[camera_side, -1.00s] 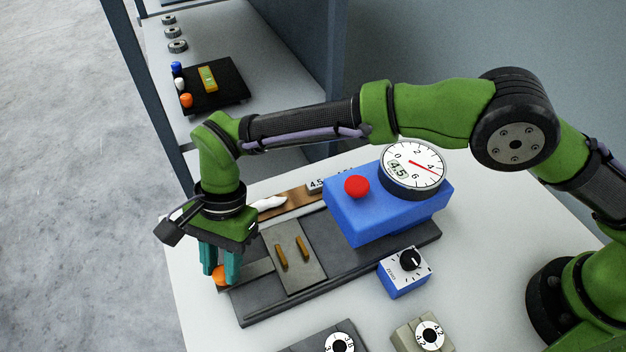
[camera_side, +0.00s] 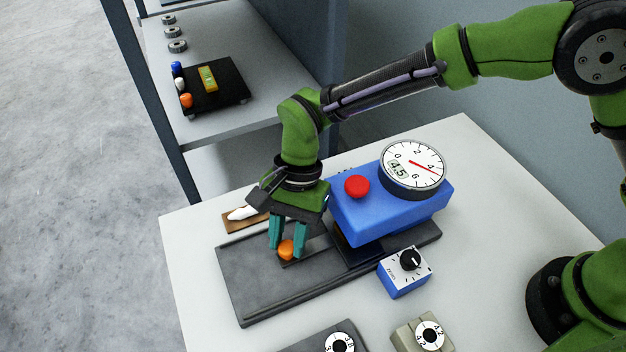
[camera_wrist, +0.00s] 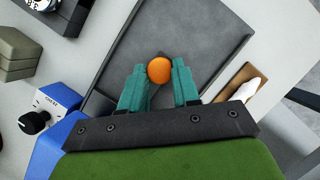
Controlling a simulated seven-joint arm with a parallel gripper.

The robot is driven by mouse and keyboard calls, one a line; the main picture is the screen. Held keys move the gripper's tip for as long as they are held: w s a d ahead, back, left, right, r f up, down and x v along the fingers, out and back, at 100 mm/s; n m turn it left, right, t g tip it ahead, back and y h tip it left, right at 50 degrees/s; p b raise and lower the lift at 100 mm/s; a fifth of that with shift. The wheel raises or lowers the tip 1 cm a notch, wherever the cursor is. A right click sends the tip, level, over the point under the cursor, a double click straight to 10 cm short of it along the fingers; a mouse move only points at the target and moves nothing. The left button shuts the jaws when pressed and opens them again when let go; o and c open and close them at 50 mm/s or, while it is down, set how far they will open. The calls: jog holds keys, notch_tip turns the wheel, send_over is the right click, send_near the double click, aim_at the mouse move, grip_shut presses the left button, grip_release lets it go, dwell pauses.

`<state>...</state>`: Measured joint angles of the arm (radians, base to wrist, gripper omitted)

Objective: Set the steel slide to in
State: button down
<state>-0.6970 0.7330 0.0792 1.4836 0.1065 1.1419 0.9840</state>
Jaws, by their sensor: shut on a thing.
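The steel slide (camera_side: 318,244) lies in the dark grey bed (camera_side: 248,285), with an orange knob (camera_side: 286,249) at its left end. Only a short strip of the slide shows between the knob and the blue gauge housing (camera_side: 375,212). Its plate with brass bars is hidden, apparently under the housing. My gripper (camera_side: 287,252) points down with its teal fingers shut on the knob. In the wrist view the knob (camera_wrist: 159,70) sits between the fingertips. The dial (camera_side: 413,165) on the housing reads 4.5.
A red button (camera_side: 357,187) tops the housing. A small blue knob box (camera_side: 404,272) stands in front of the bed. A wooden board (camera_side: 243,220) with a white object lies behind my gripper. The bed's left part is bare.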

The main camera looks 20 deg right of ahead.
jog(key=shift+w+d, duration=0.1)
jog(key=shift+d, duration=0.3)
jog(key=c, duration=0.8)
grip_release()
jog(key=shift+a, duration=0.15)
jog(key=shift+r, duration=0.1)
jog(key=shift+r, duration=0.25)
jog(key=v, duration=1.6)
jog(key=shift+w+r, duration=0.1)
jog(key=shift+r, duration=0.05)
